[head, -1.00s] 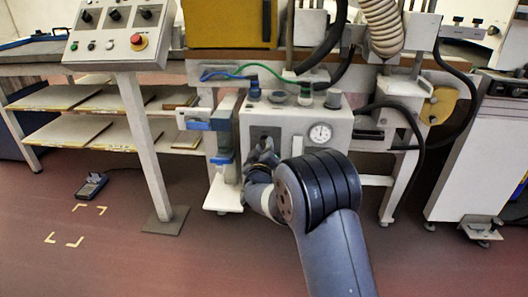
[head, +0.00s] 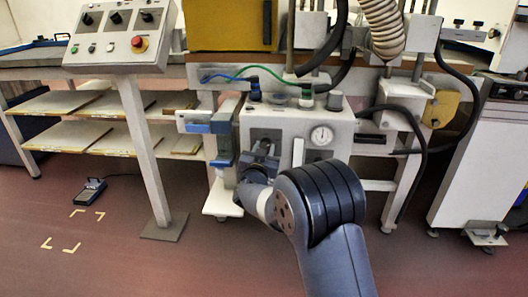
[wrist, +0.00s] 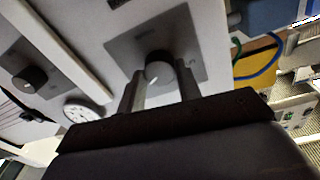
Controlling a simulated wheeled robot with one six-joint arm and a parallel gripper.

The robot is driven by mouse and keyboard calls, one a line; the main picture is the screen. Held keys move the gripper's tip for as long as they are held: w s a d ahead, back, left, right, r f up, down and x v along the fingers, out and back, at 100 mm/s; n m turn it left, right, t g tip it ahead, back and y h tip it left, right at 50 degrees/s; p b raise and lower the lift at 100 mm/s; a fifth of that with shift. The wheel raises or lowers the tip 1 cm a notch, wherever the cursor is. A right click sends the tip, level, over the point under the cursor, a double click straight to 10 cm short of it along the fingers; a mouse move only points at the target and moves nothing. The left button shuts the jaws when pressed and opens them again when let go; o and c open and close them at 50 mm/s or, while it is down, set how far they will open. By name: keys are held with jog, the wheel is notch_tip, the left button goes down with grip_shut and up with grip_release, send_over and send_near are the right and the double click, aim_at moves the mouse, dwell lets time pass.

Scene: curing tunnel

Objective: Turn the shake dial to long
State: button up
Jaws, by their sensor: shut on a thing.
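A round dark dial (wrist: 158,70) with a pale mark sits on a grey square plate (wrist: 125,46) in the wrist view. My gripper (wrist: 160,88) has one finger on each side of the dial and is shut on it. The dial's lettering cannot be read. In the head view my gripper (head: 262,160) is at the front of the pale box (head: 292,122), below and left of the round gauge (head: 321,136). My gripper hides the dial there, and the top of the grey plate (head: 265,134) shows above it.
Another dark knob (wrist: 32,78) sits on its own plate at the left of the wrist view. A control panel (head: 118,40) with several knobs and a red button stands upper left. Open floor lies in front.

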jog(key=shift+m, duration=0.5)
jog(key=o, duration=1)
jog(key=s, duration=0.3)
jog(key=s+p, duration=0.1)
jog(key=s, duration=0.3)
jog(key=s+a+p, duration=0.1)
jog(key=s, duration=0.2)
jog(key=shift+s+a+f, duration=0.1)
jog(key=shift+s+f, duration=0.25)
